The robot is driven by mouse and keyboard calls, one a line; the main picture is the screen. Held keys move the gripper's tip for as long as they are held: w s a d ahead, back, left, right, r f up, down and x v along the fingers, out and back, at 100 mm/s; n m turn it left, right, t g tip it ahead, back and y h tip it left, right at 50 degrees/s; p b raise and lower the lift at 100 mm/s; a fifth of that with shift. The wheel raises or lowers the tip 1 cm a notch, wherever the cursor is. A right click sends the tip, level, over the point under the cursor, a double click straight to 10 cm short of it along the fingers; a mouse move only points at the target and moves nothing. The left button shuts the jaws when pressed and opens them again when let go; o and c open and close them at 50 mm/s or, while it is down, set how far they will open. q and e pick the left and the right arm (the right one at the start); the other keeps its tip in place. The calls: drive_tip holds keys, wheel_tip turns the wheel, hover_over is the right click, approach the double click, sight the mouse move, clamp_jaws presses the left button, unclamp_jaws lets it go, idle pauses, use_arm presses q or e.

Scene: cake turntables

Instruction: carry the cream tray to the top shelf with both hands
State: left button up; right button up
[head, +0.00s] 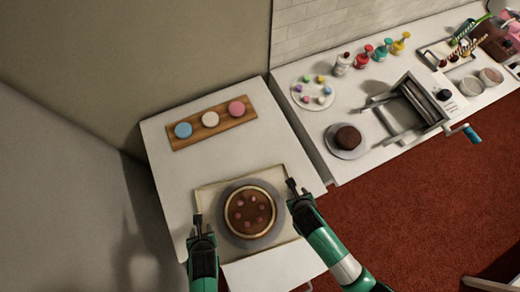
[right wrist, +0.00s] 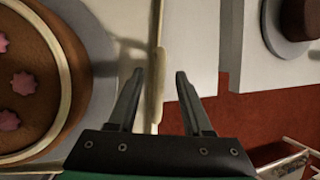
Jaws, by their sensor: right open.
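The cream tray (head: 209,195) lies on the white table in the head view. A chocolate cake (head: 250,211) with pink toppings, on a round grey plate (head: 272,238), stands on it. My left gripper (head: 201,226) is at the tray's left edge; its jaws are too small to read. My right gripper (head: 297,188) is open at the tray's right edge. In the right wrist view the tray's cream rim (right wrist: 157,90) runs between the open fingers of the right gripper (right wrist: 160,73), with gaps beside it. No shelf is recognisable.
A wooden board (head: 190,137) with three macarons lies behind the tray. A white counter (head: 350,180) at the right holds a small cake (head: 348,137), a crank device (head: 412,107) and several bottles. Walls close off the left and back. Red floor (head: 430,200) is open at front right.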

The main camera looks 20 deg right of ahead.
use_arm(q)
drive_tip(key=shift+w+a+f, duration=0.1)
drive_tip(key=shift+w+f, duration=0.15)
drive_tip(key=shift+f, duration=0.4)
use_arm(e)
drive_tip(key=shift+w+d+f, duration=0.15)
drive_tip(key=shift+w+f, duration=0.1)
drive_tip(key=shift+f, duration=0.35)
use_arm(q)
clamp_jaws()
use_arm(e)
clamp_jaws()
use_arm(q)
drive_tip(key=shift+a+r, duration=0.1)
use_arm(e)
drive_tip(key=shift+r, duration=0.1)
